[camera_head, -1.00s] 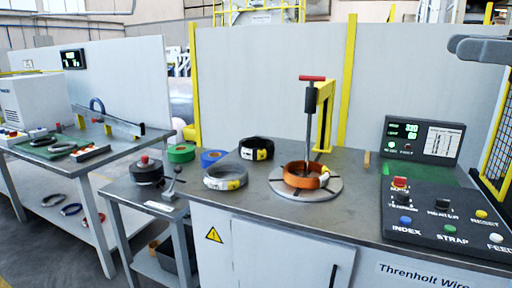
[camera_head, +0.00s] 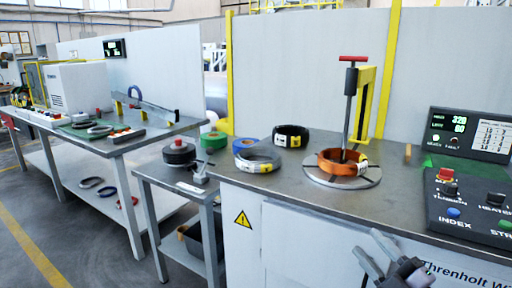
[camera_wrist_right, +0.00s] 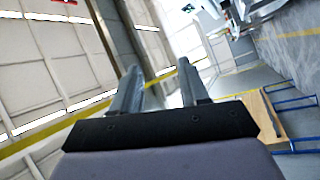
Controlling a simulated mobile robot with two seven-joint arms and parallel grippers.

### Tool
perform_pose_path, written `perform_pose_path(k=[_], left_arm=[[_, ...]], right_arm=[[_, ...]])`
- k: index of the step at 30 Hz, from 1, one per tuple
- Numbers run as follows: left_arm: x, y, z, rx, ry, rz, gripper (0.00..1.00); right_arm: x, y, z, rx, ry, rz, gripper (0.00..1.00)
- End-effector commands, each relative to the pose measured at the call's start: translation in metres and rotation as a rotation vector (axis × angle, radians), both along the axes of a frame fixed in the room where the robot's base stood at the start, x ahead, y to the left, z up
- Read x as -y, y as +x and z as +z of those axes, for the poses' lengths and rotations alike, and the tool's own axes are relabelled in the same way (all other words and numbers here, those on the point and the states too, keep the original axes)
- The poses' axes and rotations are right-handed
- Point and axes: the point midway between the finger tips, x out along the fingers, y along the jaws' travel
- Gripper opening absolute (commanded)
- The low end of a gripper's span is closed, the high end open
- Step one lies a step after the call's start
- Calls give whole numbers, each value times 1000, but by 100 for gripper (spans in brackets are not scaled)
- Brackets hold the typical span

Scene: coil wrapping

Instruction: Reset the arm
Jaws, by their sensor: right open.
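My right gripper (camera_head: 378,256) is at the lower right of the head view, in front of the white cabinet below the table edge. Its two fingers are apart with nothing between them. The right wrist view also shows its open, empty fingers (camera_wrist_right: 160,88), with wall and floor beyond. My left gripper is in neither view. An orange coil (camera_head: 342,162) lies on the round turntable plate (camera_head: 318,180), around the upright post with the red handle (camera_head: 353,58).
The control panel (camera_head: 470,205) and a display (camera_head: 465,134) stand at the right. A grey coil (camera_head: 257,158) and a black coil (camera_head: 291,135) lie left of the turntable. A side table (camera_head: 150,172) holds tape rolls. A long workbench (camera_head: 120,150) stands further left.

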Motion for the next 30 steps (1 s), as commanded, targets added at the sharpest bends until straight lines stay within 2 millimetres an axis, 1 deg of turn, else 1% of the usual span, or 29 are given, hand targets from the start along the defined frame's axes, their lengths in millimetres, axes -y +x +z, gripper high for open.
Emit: perform_pose_path(k=[1,2,3,5,6,8,9,11,12,14,15,17,19,20,21,26,30], left_arm=[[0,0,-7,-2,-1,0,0],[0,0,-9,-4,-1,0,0],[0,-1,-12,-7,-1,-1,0],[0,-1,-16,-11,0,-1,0],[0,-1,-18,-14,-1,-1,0],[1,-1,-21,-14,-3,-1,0],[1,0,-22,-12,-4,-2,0],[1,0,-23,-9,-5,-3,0],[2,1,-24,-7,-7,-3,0],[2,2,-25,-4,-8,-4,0],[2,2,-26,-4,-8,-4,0],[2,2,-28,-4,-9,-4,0],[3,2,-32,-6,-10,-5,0],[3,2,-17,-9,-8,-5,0],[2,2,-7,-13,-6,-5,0],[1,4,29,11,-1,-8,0],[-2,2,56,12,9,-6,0]], right_arm=[[-3,-11,-38,-112,87,-21,44],[-4,-18,-56,-173,132,-36,44],[-6,-27,-79,-257,195,-57,44],[-9,-44,-115,-383,288,-91,44],[-11,-56,-138,-468,349,-116,44],[-14,-77,-170,-591,435,-155,44],[-17,-92,-190,-668,489,-182,44],[-21,-114,-217,-777,564,-221,44],[-23,-129,-234,-846,610,-248,44],[-28,-152,-255,-942,676,-287,44],[-31,-167,-269,-1005,717,-314,44],[-35,-190,-286,-1093,776,-352,44],[-42,-218,-305,-1193,843,-400,44],[-40,-216,-290,-1189,845,-400,44],[-39,-213,-277,-1179,836,-397,44],[-36,-215,-250,-1172,825,-402,44],[-33,-216,-220,-1163,818,-407,44]])
